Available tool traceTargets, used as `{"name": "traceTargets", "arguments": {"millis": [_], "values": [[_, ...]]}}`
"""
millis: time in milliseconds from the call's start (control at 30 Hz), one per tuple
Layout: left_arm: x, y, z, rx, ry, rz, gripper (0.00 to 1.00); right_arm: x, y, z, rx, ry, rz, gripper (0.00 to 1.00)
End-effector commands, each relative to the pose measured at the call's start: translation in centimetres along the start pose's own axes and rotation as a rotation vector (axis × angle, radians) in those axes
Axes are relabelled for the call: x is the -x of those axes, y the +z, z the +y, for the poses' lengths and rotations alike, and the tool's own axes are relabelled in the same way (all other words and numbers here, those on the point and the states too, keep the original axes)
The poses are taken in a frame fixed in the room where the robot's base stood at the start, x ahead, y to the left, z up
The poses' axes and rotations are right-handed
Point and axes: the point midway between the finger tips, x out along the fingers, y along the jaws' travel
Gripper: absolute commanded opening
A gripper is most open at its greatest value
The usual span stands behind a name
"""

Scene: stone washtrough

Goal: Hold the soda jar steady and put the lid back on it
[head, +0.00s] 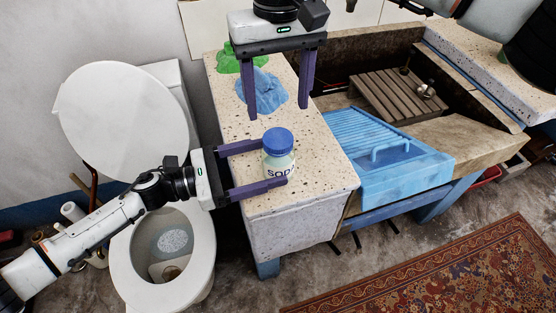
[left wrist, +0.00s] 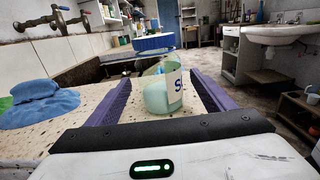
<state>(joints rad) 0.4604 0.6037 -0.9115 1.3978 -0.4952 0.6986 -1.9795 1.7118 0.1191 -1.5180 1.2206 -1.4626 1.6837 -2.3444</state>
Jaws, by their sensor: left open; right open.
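The soda jar (head: 279,168), clear with pale contents and a "SODA" label, stands upright near the front of the speckled counter. The blue lid (head: 278,140) is on top of it; in the left wrist view the lid (left wrist: 154,43) looks slightly off-centre on the jar (left wrist: 160,92). I cannot tell whether it is seated. My left gripper (head: 275,163) is open, its purple fingers on either side of the jar. My right gripper (head: 277,112) is open and empty, pointing down above the counter, behind the lid and near the blue cloth.
A crumpled blue cloth (head: 264,92) and a green cloth (head: 228,61) lie on the counter (head: 318,178). To the right is the stone trough with a blue washboard tray (head: 405,172) and a slatted wooden rack (head: 385,97). A toilet (head: 125,115) stands left.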

Motion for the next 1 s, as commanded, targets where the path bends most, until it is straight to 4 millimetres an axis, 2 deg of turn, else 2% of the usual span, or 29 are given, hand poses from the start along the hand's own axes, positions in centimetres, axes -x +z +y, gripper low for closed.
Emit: {"name": "traceTargets", "arguments": {"millis": [100, 233, 600, 667, 1000], "values": [[-1.7, 0.1, 0.0, -0.001, 0.000, -0.001, 0.76, 0.0, 0.0, 0.0, 0.000, 0.000, 0.000, 0.62], [-2.8, 0.0, 0.0, 0.000, 0.001, 0.000, 0.76, 0.0, 0.0, 0.0, 0.000, 0.000, 0.000, 0.62], [-3.2, 0.0, 0.0, 0.000, 0.001, 0.001, 0.76, 0.0, 0.0, 0.0, 0.000, 0.000, 0.000, 0.62], [-3.2, 0.0, 0.0, 0.000, 0.001, 0.001, 0.68, 0.0, 0.0, 0.0, 0.000, 0.000, 0.000, 0.62], [-3.2, 0.0, 0.0, 0.000, 0.001, 0.001, 0.10, 0.0, 0.0, 0.0, 0.000, 0.000, 0.000, 0.62]]}}
